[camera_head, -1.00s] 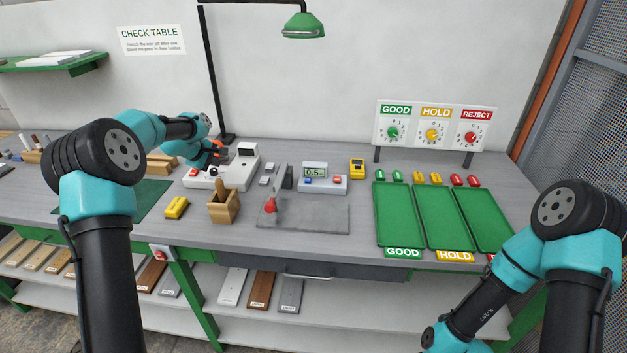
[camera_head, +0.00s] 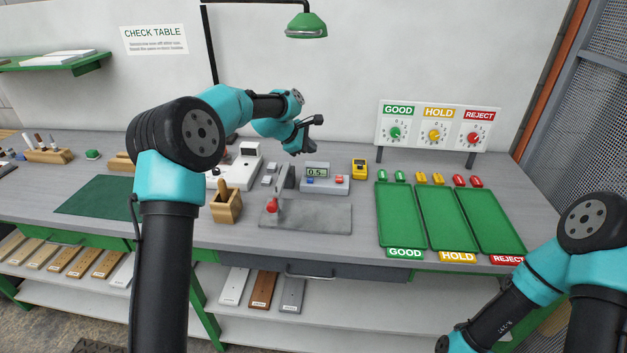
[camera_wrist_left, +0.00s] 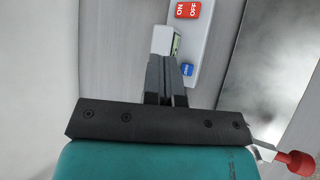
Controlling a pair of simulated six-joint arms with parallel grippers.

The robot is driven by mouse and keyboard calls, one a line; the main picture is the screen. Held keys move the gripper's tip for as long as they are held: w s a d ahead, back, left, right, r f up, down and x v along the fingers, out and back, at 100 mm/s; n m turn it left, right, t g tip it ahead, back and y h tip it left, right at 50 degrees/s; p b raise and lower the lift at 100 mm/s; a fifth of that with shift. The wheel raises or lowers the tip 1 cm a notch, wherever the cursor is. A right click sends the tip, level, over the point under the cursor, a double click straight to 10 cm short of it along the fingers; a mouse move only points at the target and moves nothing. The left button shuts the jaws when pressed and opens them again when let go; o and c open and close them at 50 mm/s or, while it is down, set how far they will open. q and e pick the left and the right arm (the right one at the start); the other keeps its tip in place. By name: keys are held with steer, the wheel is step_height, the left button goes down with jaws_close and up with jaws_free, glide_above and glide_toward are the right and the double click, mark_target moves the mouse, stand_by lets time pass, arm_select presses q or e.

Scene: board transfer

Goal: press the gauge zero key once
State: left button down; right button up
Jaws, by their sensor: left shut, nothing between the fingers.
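The gauge (camera_head: 325,186) is a white box on the grey table, with a small display reading about 0.5. A blue key (camera_head: 309,181) and a red key (camera_head: 339,179) are on its front. In the left wrist view the blue key (camera_wrist_left: 187,70) shows just right of the fingers, and the red ON/OFF key (camera_wrist_left: 187,10) is farther up. My left gripper (camera_head: 309,152) is above and behind the gauge, apart from the keys. Its fingers (camera_wrist_left: 164,60) are shut and empty, and hide part of the gauge's display side. My right gripper is out of view.
Green trays (camera_head: 400,222) lie farther right. A wooden holder (camera_head: 226,207) stands left.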

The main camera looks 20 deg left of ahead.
mark_target(313, 179)
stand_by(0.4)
arm_select(q)
steer(key=shift+f, duration=4.4)
steer(key=shift+f, duration=0.1)
steer(key=shift+f, duration=0.3)
steer(key=shift+f, duration=0.1)
steer(key=shift+s+f, duration=0.15)
steer(key=shift+f, duration=0.8)
steer(key=shift+r, duration=0.15)
steer(key=shift+a+r, duration=0.25)
steer(key=shift+r, duration=0.5)
steer(key=shift+a+r, duration=0.1)
steer(key=shift+r, duration=0.05)
